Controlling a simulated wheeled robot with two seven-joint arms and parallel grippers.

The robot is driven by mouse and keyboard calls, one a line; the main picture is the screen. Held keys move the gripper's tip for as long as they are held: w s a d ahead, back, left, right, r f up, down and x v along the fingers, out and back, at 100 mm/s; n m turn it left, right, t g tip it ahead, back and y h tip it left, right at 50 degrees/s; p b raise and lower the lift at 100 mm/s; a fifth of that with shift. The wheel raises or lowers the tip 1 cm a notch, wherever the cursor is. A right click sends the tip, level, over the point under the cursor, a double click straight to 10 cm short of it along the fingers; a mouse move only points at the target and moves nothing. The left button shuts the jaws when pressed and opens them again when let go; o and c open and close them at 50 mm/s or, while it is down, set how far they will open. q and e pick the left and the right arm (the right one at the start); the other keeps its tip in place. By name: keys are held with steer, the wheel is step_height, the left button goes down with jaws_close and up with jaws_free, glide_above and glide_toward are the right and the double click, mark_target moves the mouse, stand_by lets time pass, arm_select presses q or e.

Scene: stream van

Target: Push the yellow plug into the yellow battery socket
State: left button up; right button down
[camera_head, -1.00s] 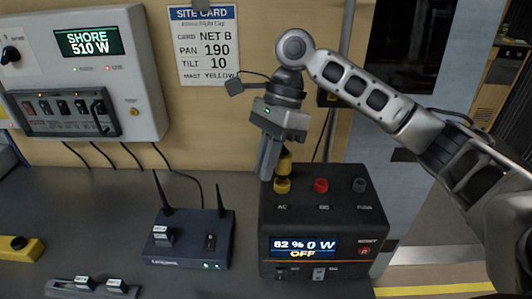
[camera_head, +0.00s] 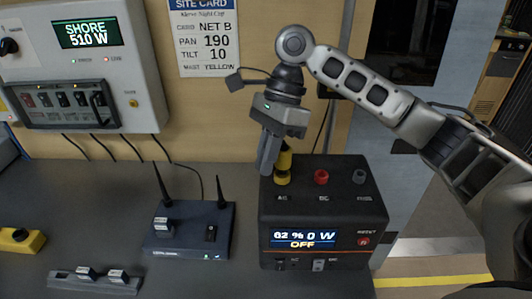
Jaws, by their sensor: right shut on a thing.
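The yellow plug (camera_head: 284,160) is held upright in my right gripper (camera_head: 269,160), whose fingers are shut on it. The plug is directly over the yellow socket (camera_head: 282,179) on top of the black battery box (camera_head: 318,215). Its lower end meets the socket in the picture; I cannot tell how deep it sits. The fingers hide part of the plug's left side. The battery display (camera_head: 307,238) reads 62 %, 0 W, OFF. My left gripper is not in view.
A red socket (camera_head: 321,177) and a grey one (camera_head: 359,176) stand right of the yellow socket. A router (camera_head: 188,234) with two antennas is left of the battery. A wall panel (camera_head: 87,65) hangs at upper left.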

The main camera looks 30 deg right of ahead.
steer(key=shift+f, duration=0.95)
steer(key=c, duration=1.5)
jaws_free()
steer(key=shift+o, duration=0.2)
steer(key=shift+r, duration=0.15)
steer(key=v, duration=1.5)
steer(key=shift+r, duration=0.4)
steer(key=shift+d, duration=0.1)
